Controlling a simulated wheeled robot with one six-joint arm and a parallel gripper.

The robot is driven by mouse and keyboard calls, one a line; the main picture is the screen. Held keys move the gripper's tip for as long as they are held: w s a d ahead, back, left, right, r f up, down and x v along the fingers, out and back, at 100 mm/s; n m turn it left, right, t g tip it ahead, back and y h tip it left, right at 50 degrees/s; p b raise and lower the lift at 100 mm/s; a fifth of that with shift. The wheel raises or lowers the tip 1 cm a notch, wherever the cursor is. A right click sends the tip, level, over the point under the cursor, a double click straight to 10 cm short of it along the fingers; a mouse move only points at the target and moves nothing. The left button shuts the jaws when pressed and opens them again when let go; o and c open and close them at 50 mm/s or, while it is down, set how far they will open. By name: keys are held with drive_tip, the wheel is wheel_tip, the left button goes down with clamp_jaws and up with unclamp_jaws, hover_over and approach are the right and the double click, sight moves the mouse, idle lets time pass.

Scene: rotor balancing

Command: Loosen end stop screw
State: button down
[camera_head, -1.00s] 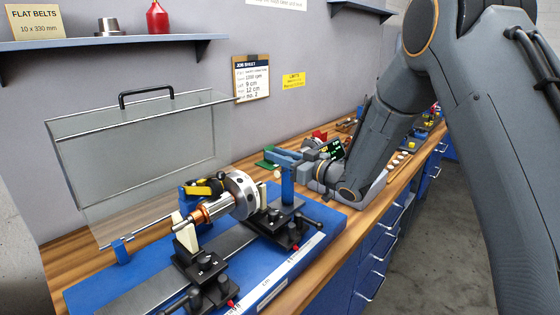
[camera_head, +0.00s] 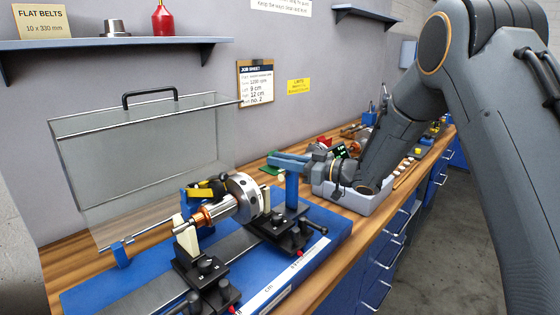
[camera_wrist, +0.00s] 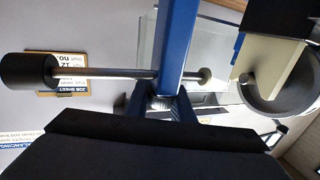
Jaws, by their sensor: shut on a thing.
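The end stop is a blue post (camera_head: 292,190) on a black clamp at the right end of the balancing stand. In the wrist view the post (camera_wrist: 178,45) is crossed by a thin steel rod (camera_wrist: 105,73) with a black knob (camera_wrist: 28,72) on the left and a pale tip near the rotor. My gripper (camera_head: 288,163) reaches in from the right and is shut at the top of the post. In the wrist view, a small metal screw part (camera_wrist: 160,102) shows between its fingertips; the exact contact is hard to see.
The rotor (camera_head: 242,195) lies on its supports just left of the post. A clear guard (camera_head: 140,150) with a black handle stands behind. A grey tray (camera_head: 365,205) is under my wrist. Tools and small parts lie farther back on the bench.

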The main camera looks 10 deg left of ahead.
drive_tip(key=c, duration=1.5)
unclamp_jaws()
drive_tip(key=shift+c, duration=0.2)
drive_tip(key=b+v, duration=0.2)
drive_tip(key=v, duration=0.5)
drive_tip(key=shift+d, duration=0.4)
drive_tip(key=shift+s, duration=0.1)
